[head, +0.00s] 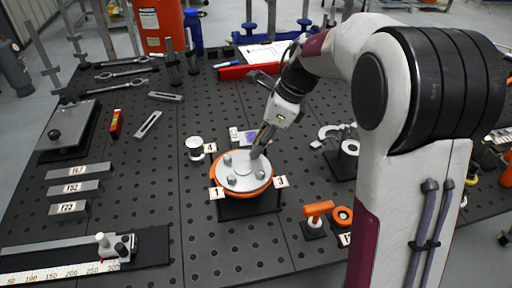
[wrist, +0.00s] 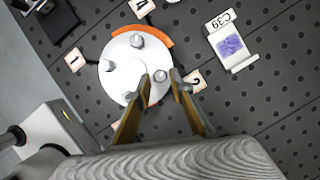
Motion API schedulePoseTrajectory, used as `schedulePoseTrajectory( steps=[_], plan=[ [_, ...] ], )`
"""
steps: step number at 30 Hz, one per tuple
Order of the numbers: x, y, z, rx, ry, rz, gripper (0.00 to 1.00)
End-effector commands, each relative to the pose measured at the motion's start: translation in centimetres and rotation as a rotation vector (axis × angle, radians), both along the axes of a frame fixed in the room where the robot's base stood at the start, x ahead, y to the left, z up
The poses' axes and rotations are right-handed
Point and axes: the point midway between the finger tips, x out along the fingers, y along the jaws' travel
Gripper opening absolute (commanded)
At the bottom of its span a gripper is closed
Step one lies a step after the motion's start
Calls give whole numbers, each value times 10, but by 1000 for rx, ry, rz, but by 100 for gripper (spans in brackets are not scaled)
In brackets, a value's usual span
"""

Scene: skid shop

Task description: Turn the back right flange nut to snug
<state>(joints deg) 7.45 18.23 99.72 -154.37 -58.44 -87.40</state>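The round grey flange (head: 240,182) sits in an orange ring on a dark block, with several nuts on top. Number tags 1 (head: 216,193), 3 (head: 281,181) and 4 (head: 210,147) stand around it. My gripper (head: 255,155) points down at the back right of the flange and hides the nut there. In the wrist view, the back right nut (wrist: 160,76) shows between my two fingertips, next to a partly covered tag (wrist: 196,81). The fingers look open, with a gap at the nut; whether either touches it I cannot tell.
A holder tagged C39 (wrist: 232,47) with a purple patch stands behind the flange. A white cylinder (head: 194,146) stands at its left.

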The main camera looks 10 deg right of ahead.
Motion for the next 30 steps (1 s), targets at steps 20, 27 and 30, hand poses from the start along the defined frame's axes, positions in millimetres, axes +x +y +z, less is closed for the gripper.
schedulePoseTrajectory(
  steps=[20,27,30],
  plan=[
    [3,8,-19,0,0,0,4],
    [3,8,-19,0,0,-1,0],
    [3,7,-19,0,0,-8,0]
  ],
)
